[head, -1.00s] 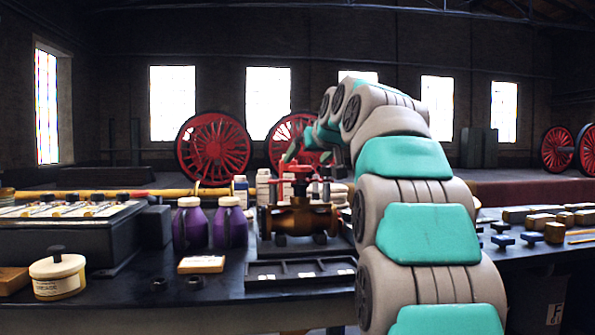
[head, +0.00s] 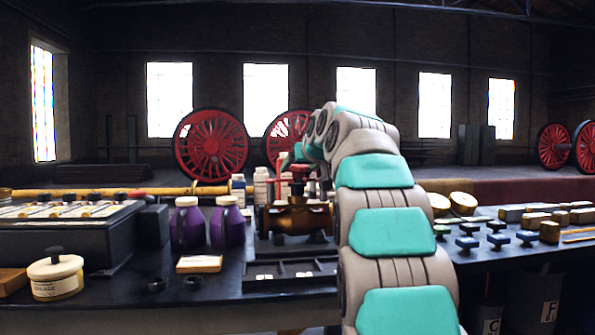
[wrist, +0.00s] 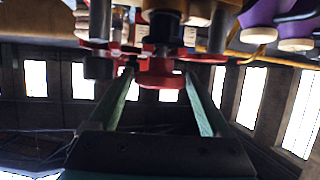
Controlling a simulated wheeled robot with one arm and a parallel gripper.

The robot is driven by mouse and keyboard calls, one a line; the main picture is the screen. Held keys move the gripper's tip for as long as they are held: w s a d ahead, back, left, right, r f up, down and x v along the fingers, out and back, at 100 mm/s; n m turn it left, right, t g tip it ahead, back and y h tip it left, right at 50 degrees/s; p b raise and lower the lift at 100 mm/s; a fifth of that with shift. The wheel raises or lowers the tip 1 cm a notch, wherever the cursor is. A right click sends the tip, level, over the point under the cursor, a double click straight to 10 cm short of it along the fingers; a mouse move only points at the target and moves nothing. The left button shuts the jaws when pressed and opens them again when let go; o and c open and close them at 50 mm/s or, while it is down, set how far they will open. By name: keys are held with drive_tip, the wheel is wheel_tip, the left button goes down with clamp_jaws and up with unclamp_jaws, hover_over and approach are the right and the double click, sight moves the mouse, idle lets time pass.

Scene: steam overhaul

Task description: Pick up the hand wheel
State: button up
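The red hand wheel (head: 299,169) sits on top of a brass valve (head: 296,217) on the workbench, left of my arm. In the wrist view the red wheel (wrist: 160,78) lies between the far ends of my two green fingers. My gripper (wrist: 159,74) is open, with one finger on each side of the wheel. I cannot tell whether the fingers touch it. In the head view my arm hides most of the gripper and part of the valve's right side.
Purple bottles (head: 226,225) and a dark slotted tray (head: 290,272) stand close to the valve. White bottles (head: 261,185) are behind it. Brass gauges (head: 463,203) and small blue-handled parts (head: 497,226) lie right of my arm. A grease tin (head: 55,278) stands at the front left.

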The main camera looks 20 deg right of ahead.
clamp_jaws()
idle(0.4)
drive_tip(key=shift+r, duration=0.1)
